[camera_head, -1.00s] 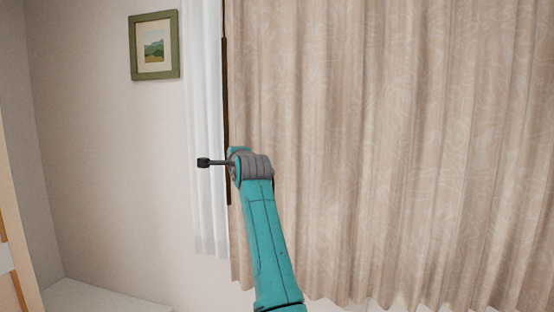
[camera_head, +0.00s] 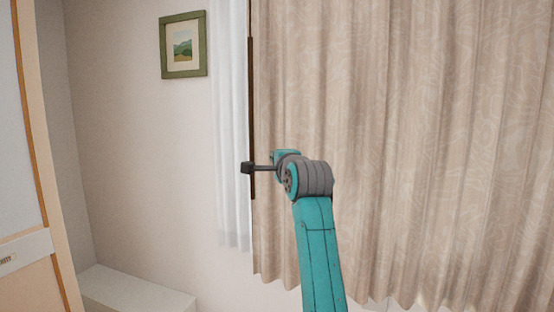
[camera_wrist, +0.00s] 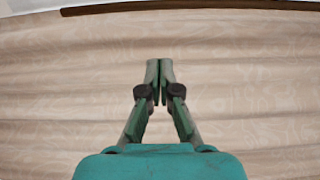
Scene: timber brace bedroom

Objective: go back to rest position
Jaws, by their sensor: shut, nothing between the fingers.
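My gripper (camera_wrist: 159,72) shows in the wrist view with its two fingertips together and nothing between them. Behind it is the beige patterned curtain (camera_wrist: 60,100). In the head view my teal arm rises from the bottom, right of centre, in front of the curtain (camera_head: 420,140). The gripper's fingers cannot be made out in the head view.
A white sheer curtain (camera_head: 232,150) hangs left of the beige one, with a dark vertical strip (camera_head: 251,100) between them. A green-framed picture (camera_head: 183,45) hangs on the wall. A low white ledge (camera_head: 140,292) and a wood-edged panel (camera_head: 30,170) are at the left.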

